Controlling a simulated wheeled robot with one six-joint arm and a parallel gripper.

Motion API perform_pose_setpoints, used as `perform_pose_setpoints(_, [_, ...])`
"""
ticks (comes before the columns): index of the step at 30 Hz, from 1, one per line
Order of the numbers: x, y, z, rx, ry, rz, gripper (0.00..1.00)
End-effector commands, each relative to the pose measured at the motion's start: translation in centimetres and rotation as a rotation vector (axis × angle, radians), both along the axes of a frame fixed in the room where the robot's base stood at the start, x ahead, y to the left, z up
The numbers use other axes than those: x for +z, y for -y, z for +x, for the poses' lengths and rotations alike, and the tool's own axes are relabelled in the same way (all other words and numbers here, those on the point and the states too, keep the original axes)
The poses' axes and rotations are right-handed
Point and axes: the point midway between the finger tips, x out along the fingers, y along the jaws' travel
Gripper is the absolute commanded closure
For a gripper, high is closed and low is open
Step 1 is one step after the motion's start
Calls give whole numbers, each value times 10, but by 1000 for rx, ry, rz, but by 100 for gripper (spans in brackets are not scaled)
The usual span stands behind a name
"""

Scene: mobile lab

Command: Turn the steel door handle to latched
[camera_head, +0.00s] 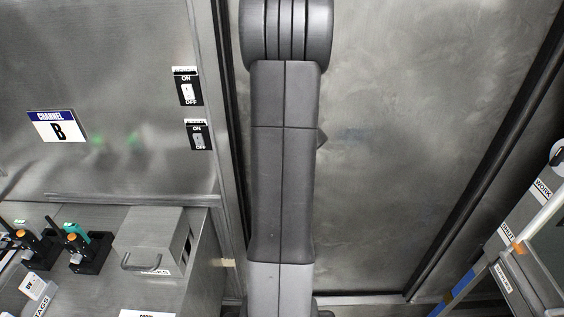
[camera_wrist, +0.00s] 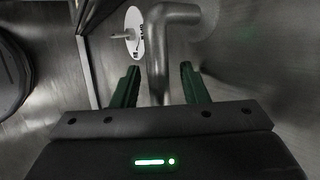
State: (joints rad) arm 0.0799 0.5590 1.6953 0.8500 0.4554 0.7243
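The steel door handle (camera_wrist: 160,60) shows in the wrist view as a bent round bar. It comes in from the right at the top, then runs down the picture between my two fingers. My gripper (camera_wrist: 160,85) is open, with one green finger on each side of the bar and a gap showing on both sides. A white round plate (camera_wrist: 134,32) with dark lettering and a short peg sits left of the handle. In the head view my own arm stands in front of the steel door (camera_head: 400,130), and the handle and gripper are hidden there.

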Motion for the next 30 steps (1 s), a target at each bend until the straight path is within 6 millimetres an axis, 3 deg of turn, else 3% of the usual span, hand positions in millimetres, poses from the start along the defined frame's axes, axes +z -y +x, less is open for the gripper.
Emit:
perform_pose_setpoints(8, [12,4,-7,0,2,0,60])
perform_pose_setpoints(24, [84,31,-57,-2,4,0,60])
perform_pose_setpoints(30, [103,38,-69,0,2,0,60])
